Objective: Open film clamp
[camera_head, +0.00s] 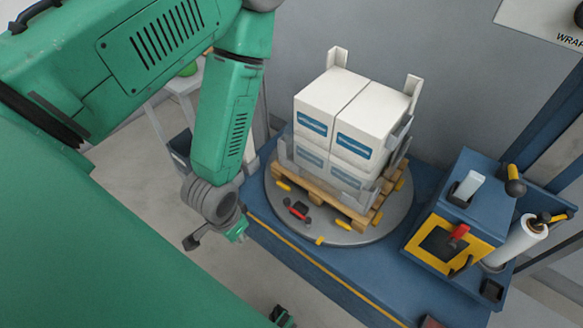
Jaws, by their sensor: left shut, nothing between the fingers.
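A small black clamp with a red part (298,211) sits on the near left of the round grey turntable (385,232), in front of the pallet. It looks like the film clamp; at this size I cannot tell whether it is open or shut. My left gripper (238,232) is at the end of the green arm, left of the turntable and beside the blue base's edge. It is shut and empty, apart from the clamp. A small green and black part at the bottom edge looks like my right gripper (283,317); its fingers cannot be made out.
White boxes with blue labels (372,128) are stacked on a wooden pallet (345,207) on the turntable. A grey wall is behind.

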